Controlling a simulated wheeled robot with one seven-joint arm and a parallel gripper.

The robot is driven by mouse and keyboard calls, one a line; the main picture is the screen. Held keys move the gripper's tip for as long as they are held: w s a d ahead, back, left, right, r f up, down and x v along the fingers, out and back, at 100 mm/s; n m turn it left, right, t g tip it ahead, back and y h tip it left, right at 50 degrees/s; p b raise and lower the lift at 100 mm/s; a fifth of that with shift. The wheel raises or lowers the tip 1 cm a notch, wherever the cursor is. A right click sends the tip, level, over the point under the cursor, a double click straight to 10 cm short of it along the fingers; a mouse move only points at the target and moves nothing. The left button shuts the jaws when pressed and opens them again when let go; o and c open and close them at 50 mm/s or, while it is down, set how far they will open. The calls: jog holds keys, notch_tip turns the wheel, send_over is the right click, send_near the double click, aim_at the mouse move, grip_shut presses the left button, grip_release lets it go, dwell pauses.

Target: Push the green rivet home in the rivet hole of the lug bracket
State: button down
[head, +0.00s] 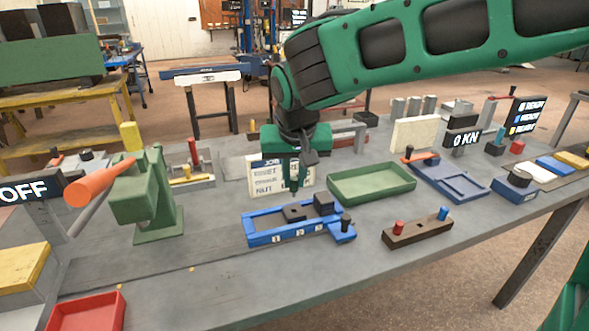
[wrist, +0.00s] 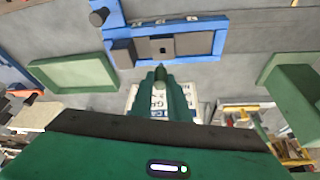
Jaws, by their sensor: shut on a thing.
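My gripper (head: 293,190) points down just behind the blue fixture (head: 262,238), with its fingertips above the bench. In the wrist view my gripper (wrist: 160,72) is shut on a small green piece, which looks like the green rivet (wrist: 159,86); the fingers hide most of it. The lug bracket (head: 292,213) is a dark flat plate in the blue fixture. In the wrist view the lug bracket (wrist: 172,46) shows a small dark hole, the rivet hole (wrist: 162,49). The fingertips are apart from the hole, on the near side in that view.
A dark block (head: 324,203) stands beside the bracket, with a black knob (head: 346,222) at the fixture's right end. A green tray (head: 372,184) lies behind right. A white lettered board (head: 268,178) stands behind my gripper. A green press (head: 150,200) stands left.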

jog(key=shift+f, duration=1.5)
jog(key=shift+f, duration=1.55)
dwell(0.7)
jog(key=c, duration=1.6)
grip_release()
jog(key=v, duration=1)
jog(key=shift+s+r, duration=0.2)
jog(key=shift+r, duration=0.15)
